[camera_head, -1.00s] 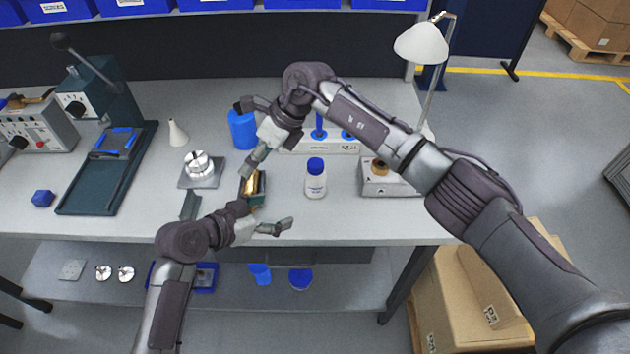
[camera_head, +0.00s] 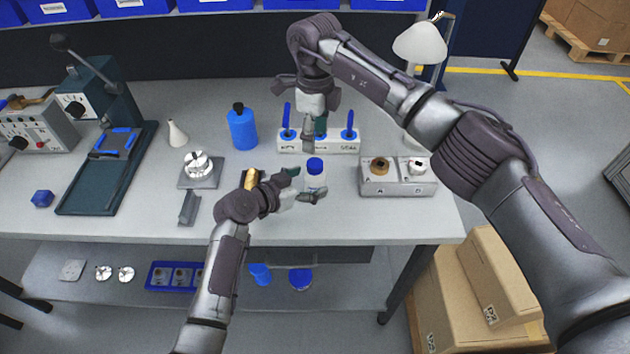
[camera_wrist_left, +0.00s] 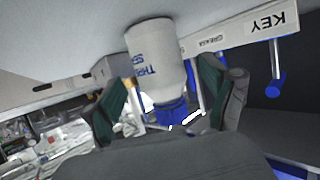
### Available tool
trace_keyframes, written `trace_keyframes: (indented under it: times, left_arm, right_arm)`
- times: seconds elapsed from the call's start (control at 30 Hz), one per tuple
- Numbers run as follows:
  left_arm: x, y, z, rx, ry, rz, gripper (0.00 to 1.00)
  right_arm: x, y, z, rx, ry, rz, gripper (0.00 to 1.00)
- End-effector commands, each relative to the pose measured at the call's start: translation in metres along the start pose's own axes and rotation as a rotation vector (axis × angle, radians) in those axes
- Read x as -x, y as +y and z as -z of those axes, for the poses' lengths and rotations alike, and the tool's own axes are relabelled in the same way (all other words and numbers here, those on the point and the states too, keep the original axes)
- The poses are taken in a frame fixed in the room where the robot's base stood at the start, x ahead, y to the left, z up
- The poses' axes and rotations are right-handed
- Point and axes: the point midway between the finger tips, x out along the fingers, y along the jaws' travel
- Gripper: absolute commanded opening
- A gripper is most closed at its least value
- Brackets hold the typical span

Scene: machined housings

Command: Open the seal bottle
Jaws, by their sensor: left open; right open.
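The seal bottle (camera_head: 316,181), white with a blue cap (camera_head: 315,165), stands upright on the bench near the front. In the left wrist view the bottle (camera_wrist_left: 155,58) appears upside down, with its blue cap (camera_wrist_left: 170,113) toward the bottom. My left gripper (camera_head: 304,184) is open, with one finger on each side of the bottle; it also shows in the left wrist view (camera_wrist_left: 160,100). I cannot tell whether the fingers touch it. My right gripper (camera_head: 314,138) is open and empty, pointing down above and behind the cap, in front of the key rack.
The white key rack (camera_head: 347,146) with blue handles stands behind the bottle. A grey two-station box (camera_head: 398,188) is to its right, with a lamp (camera_head: 420,45) behind. A blue bottle (camera_head: 242,128) and a metal fixture (camera_head: 199,172) are to the left. The bench's front edge is close.

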Motion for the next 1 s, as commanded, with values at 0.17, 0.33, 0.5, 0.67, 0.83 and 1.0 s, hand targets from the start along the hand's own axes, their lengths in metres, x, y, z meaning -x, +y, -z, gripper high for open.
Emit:
trace_keyframes:
  times: [0.17, 0.33, 0.5, 0.67, 0.83, 1.0]
  left_arm:
    - [-0.021, -0.001, 0.0, 0.001, 0.001, 0.0, 0.85]
    - [-0.028, 0.0, 0.0, 0.001, -0.001, 0.0, 0.85]
    - [-0.028, 0.0, 0.0, 0.0, 0.0, 0.001, 0.85]
    - [-0.028, 0.0, 0.0, 0.0, 0.0, 0.0, 0.7]
    - [-0.028, 0.0, 0.0, 0.0, -0.001, 0.0, 0.41]
    - [-0.028, 0.0, 0.0, 0.0, -0.001, 0.0, 0.13]
  right_arm:
    - [0.0, 0.0, 0.0, 0.0, -0.001, 0.0, 0.59]
    - [0.0, 0.0, 0.0, 0.0, -0.001, -0.001, 0.59]
    - [0.0, 0.0, 0.0, 0.0, -0.001, -0.001, 0.59]
    - [0.0, 0.0, 0.0, 0.0, -0.001, -0.001, 0.59]
    - [0.0, 0.0, 0.0, 0.0, -0.001, -0.001, 0.59]
    - [0.0, 0.0, 0.0, 0.0, -0.001, 0.0, 0.59]
